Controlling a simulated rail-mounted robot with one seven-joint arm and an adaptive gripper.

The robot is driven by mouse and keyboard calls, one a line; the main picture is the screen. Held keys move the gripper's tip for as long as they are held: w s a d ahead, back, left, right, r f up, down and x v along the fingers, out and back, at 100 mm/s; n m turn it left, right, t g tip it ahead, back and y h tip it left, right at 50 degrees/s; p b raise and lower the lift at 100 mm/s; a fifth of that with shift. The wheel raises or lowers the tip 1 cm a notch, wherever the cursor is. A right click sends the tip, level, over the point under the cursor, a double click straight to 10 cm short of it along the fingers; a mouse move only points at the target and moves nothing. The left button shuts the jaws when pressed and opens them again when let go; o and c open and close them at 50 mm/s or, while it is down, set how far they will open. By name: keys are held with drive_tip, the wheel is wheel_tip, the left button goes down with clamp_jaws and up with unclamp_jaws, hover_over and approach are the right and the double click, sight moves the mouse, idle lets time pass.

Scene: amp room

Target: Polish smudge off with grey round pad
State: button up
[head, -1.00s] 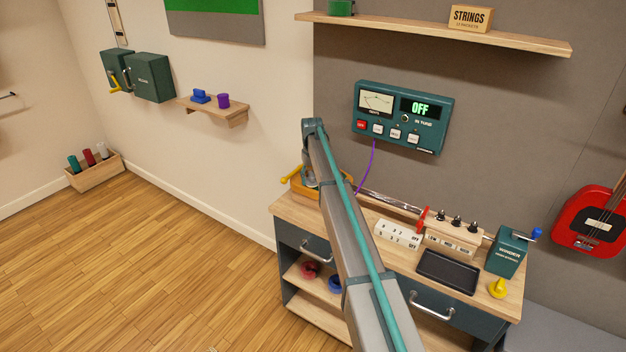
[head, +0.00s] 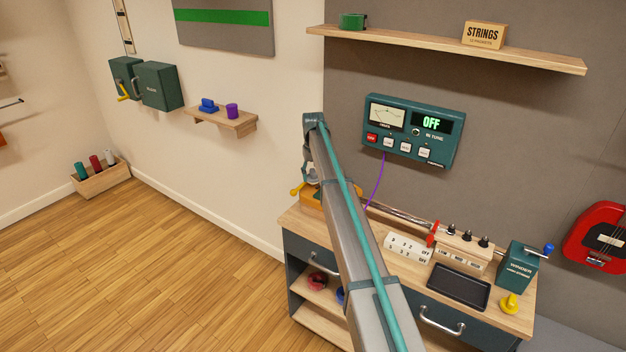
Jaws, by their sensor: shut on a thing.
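My gripper (head: 310,174) is small and mostly hidden behind my arm, low over the left end of the workbench (head: 292,219). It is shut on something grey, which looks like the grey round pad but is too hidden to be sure. Just below it is an orange wooden piece (head: 312,199) with a yellow handle (head: 297,190). I cannot tell whether the held thing touches it. No smudge can be made out.
A tuner panel (head: 413,130) hangs above.

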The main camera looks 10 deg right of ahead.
drive_tip(key=shift+r+p, duration=0.3)
drive_tip(key=shift+r, duration=0.9)
